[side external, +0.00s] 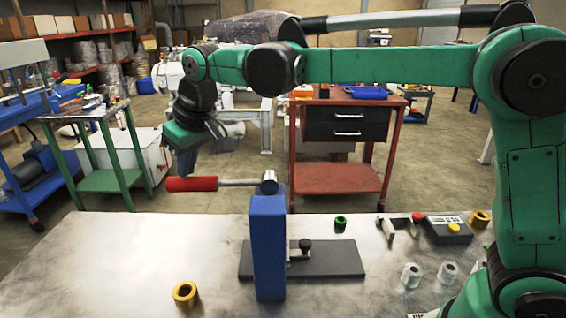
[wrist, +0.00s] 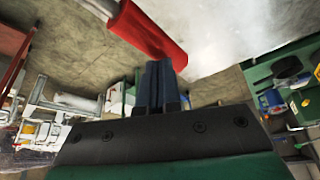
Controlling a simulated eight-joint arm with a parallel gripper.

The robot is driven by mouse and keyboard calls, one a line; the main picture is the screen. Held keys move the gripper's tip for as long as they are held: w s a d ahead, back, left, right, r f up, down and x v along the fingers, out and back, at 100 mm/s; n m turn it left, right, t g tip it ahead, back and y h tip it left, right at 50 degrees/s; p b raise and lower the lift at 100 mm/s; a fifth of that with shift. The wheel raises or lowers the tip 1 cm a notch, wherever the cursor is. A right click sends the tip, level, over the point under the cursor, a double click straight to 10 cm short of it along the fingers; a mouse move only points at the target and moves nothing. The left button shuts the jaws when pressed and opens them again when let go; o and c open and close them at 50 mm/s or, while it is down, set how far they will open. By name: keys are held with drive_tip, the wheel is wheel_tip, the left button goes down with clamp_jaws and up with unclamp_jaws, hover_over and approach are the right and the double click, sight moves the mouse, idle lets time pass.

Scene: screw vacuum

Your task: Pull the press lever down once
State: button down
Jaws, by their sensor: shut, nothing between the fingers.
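The press has a blue upright column (side external: 267,245) on a dark base plate (side external: 335,262). Its lever is a silver rod (side external: 240,183) with a red handle (side external: 192,184), sticking out roughly level to the left of the column's top. In the wrist view the red handle (wrist: 150,38) lies just beyond my fingertips. My gripper (side external: 186,170) is above or behind the handle, its fingers partly hard to see. The fingers are shut together and empty in the wrist view (wrist: 159,65). I cannot tell whether they touch the handle.
On the metal table (side external: 130,260) are a brass ring (side external: 186,295), a green ring (side external: 340,223), two silver cylinders (side external: 411,275) and a dark control box (side external: 452,230). The table's left part is mostly clear. A red cart (side external: 335,178) stands behind.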

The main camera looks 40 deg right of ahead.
sight(190, 178)
drive_tip(key=shift+f, duration=0.45)
drive_tip(key=shift+w+a+f, duration=0.1)
drive_tip(key=shift+f, duration=1.5)
drive_tip(key=shift+r, duration=5.55)
